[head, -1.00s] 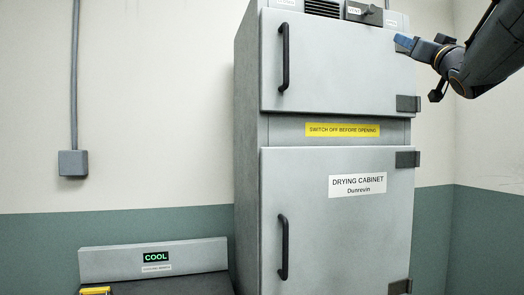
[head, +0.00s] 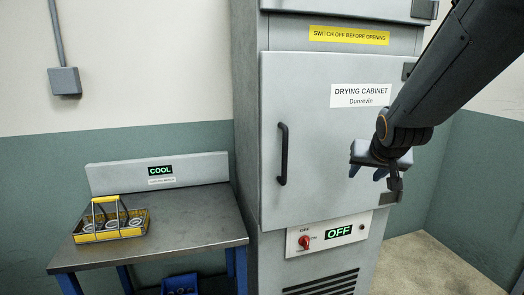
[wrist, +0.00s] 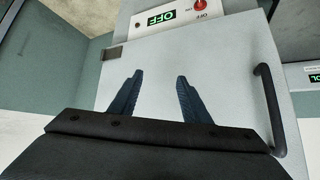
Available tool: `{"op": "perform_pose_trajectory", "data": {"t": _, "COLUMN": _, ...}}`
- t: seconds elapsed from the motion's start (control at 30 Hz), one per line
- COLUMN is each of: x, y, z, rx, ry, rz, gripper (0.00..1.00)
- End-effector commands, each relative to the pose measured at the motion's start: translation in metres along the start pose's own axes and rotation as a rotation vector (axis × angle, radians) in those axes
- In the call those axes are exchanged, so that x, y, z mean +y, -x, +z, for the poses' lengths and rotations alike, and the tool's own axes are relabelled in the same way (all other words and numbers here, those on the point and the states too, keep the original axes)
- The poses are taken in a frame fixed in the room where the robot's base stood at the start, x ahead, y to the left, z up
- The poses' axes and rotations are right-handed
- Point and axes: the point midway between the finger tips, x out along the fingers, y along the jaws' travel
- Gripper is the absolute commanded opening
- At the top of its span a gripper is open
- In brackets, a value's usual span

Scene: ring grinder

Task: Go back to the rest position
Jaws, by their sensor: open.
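My gripper (head: 367,173) is in front of the lower right part of the drying cabinet's closed lower door (head: 320,200). Its two fingers stand apart with nothing between them, as the wrist view (wrist: 157,85) shows. The wrist view is upside down to the cabinet, with the door (wrist: 222,75) behind the fingers. I cannot tell the exact gap between fingers and door.
The door has a black handle (head: 283,153). Below it, a panel with a red knob (head: 304,242) has a display (head: 338,231) reading OFF. On the left, a metal table (head: 190,225) holds a yellow basket (head: 110,228) with several rings. Floor (head: 420,265) at right is clear.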

Motion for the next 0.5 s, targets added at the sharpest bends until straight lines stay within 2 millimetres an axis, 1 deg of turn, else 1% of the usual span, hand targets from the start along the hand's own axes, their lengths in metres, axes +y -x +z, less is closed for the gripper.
{"op": "perform_pose_trajectory", "data": {"t": 0.03, "x": -0.007, "y": -0.004, "z": 0.037, "rx": -0.08, "ry": 0.02, "rz": -0.002, "gripper": 0.43}}
{"op": "perform_pose_trajectory", "data": {"t": 0.07, "x": -0.009, "y": -0.004, "z": 0.058, "rx": -0.127, "ry": 0.036, "rz": -0.002, "gripper": 0.43}}
{"op": "perform_pose_trajectory", "data": {"t": 0.1, "x": -0.012, "y": -0.004, "z": 0.086, "rx": -0.19, "ry": 0.057, "rz": -0.003, "gripper": 0.43}}
{"op": "perform_pose_trajectory", "data": {"t": 0.17, "x": -0.016, "y": -0.001, "z": 0.126, "rx": -0.282, "ry": 0.091, "rz": -0.005, "gripper": 0.43}}
{"op": "perform_pose_trajectory", "data": {"t": 0.2, "x": -0.019, "y": 0.003, "z": 0.152, "rx": -0.342, "ry": 0.113, "rz": -0.009, "gripper": 0.43}}
{"op": "perform_pose_trajectory", "data": {"t": 0.27, "x": -0.021, "y": 0.009, "z": 0.187, "rx": -0.425, "ry": 0.144, "rz": -0.015, "gripper": 0.43}}
{"op": "perform_pose_trajectory", "data": {"t": 0.3, "x": -0.023, "y": 0.015, "z": 0.208, "rx": -0.475, "ry": 0.163, "rz": -0.02, "gripper": 0.43}}
{"op": "perform_pose_trajectory", "data": {"t": 0.4, "x": -0.024, "y": 0.028, "z": 0.249, "rx": -0.576, "ry": 0.201, "rz": -0.031, "gripper": 0.43}}
{"op": "perform_pose_trajectory", "data": {"t": 0.5, "x": -0.026, "y": 0.037, "z": 0.274, "rx": -0.639, "ry": 0.225, "rz": -0.039, "gripper": 0.43}}
